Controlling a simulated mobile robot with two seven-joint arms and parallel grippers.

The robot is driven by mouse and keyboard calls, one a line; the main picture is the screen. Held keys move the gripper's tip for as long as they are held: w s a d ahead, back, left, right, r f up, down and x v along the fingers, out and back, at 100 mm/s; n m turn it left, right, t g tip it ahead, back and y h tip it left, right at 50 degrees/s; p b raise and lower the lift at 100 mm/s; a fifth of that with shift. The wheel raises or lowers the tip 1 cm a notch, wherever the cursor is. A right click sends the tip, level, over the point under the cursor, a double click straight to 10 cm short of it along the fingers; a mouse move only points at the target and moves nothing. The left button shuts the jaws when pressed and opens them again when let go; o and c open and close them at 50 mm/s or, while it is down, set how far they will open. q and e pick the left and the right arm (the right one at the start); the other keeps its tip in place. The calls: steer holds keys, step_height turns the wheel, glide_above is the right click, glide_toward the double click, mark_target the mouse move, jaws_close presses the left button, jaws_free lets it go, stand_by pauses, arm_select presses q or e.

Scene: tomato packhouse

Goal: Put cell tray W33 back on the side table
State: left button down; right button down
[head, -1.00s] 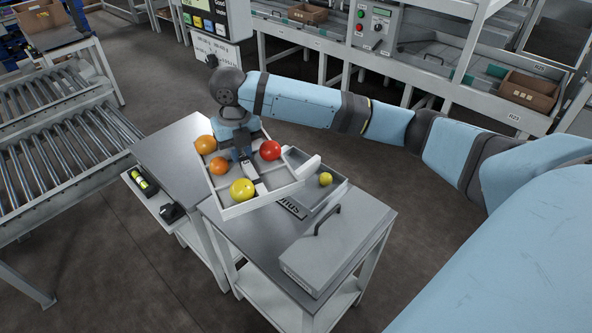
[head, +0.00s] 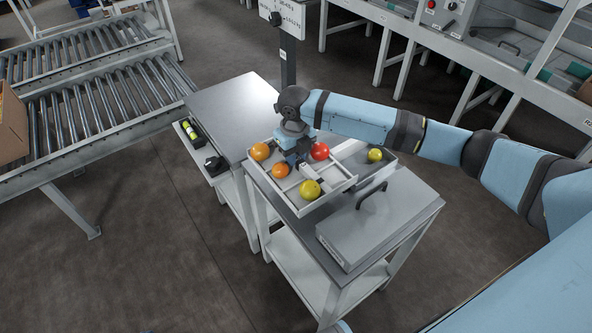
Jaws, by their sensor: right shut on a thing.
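The white cell tray (head: 332,197) is divided into cells and holds two orange tomatoes, a red one and a yellow one. I cannot read a label on it. My right gripper (head: 293,160) is shut on the tray's middle divider, reaching down from above. The tray is over the left part of the right-hand grey table (head: 413,205). I cannot tell whether it touches the top. My left gripper is not in view.
A grey tray (head: 383,178) with one yellow tomato is just right of the cell tray, partly hidden. A grey case (head: 350,235) with a handle lies at the front. The left-hand table (head: 232,108) has a bare top. A roller conveyor (head: 90,110) is at left.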

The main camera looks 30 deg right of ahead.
mark_target(295, 169)
steer(key=shift+f, duration=0.65)
step_height(295, 169, down, 4)
steer(key=shift+f+b, duration=0.1)
steer(key=shift+b, duration=0.4)
steer(key=c, duration=1)
jaws_free()
step_height(295, 169, up, 11)
steer(key=p, duration=0.2)
steer(key=shift+p, duration=0.3)
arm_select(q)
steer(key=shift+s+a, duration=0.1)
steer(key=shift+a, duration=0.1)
arm_select(e)
steer(key=shift+r, duration=0.55)
